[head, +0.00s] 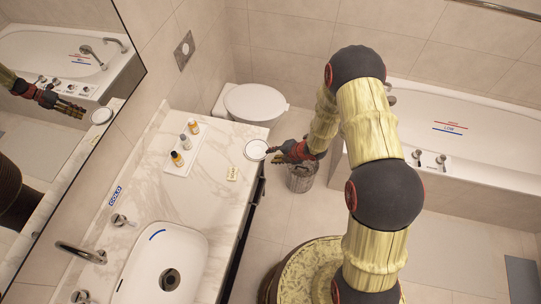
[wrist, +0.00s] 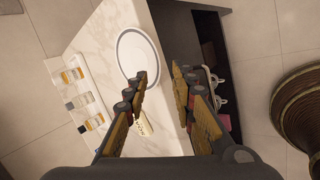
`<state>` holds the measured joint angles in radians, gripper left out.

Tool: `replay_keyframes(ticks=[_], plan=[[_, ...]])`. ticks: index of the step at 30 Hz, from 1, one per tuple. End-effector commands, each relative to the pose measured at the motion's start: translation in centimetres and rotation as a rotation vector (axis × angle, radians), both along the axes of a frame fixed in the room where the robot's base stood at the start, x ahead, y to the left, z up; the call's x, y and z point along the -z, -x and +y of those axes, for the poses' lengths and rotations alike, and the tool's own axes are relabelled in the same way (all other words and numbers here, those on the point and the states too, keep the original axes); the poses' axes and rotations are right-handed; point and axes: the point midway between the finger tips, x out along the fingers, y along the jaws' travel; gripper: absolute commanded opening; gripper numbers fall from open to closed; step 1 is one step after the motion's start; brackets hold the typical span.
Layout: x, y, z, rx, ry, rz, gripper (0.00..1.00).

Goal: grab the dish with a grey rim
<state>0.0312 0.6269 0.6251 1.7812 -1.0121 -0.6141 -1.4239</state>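A round white dish with a grey rim (head: 255,150) lies flat on the marble counter, close to the corner at its far end. It shows in the wrist view (wrist: 138,55) ahead of the fingers, left of centre. My gripper (head: 272,154) is just right of the dish in the head view, by the counter's edge. In the wrist view my gripper (wrist: 160,78) is open, with nothing between its fingers. The left fingertip overlaps the dish's near rim in the picture; I cannot tell whether it touches.
A small cream soap packet (head: 232,173) lies near the dish. Several small bottles stand on a white tray (head: 178,171) left of it. A sink (head: 190,250) is nearer. A bin (head: 301,181) stands below my gripper, and a toilet (head: 255,103) stands beyond the counter.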

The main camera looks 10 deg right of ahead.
Motion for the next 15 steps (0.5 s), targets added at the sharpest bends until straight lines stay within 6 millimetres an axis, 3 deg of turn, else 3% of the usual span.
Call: replay_keyframes(ticks=[6,15], plan=[[-3.5,1.6,-2.2,0.003,0.0,-0.003,0.26],[-6.4,3.2,-3.9,0.002,0.0,-0.001,0.26]])
